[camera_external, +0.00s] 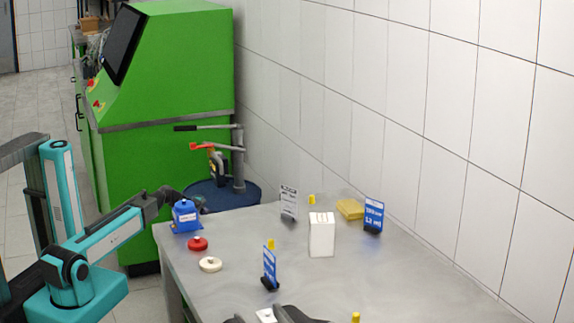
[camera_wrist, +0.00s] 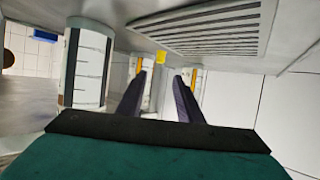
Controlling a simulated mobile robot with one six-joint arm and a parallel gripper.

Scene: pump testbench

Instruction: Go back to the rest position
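My teal arm reaches in from the left of the external view. Its dark end, with my gripper (camera_external: 170,194), is just behind and beside a small blue device (camera_external: 187,216) at the table's far left corner. I cannot tell from this view whether they touch. In the wrist view, the two dark fingers of my gripper (camera_wrist: 160,80) stand apart with nothing seen between them.
The metal table (camera_external: 225,290) bears a red disc (camera_external: 197,244), a cream disc (camera_external: 210,264), a white box (camera_external: 321,235), a yellow block (camera_external: 350,209) and several signs. A green cabinet (camera_external: 170,70) stands behind. The wrist view shows a grille (camera_wrist: 205,30) and a marked white cylinder (camera_wrist: 86,70).

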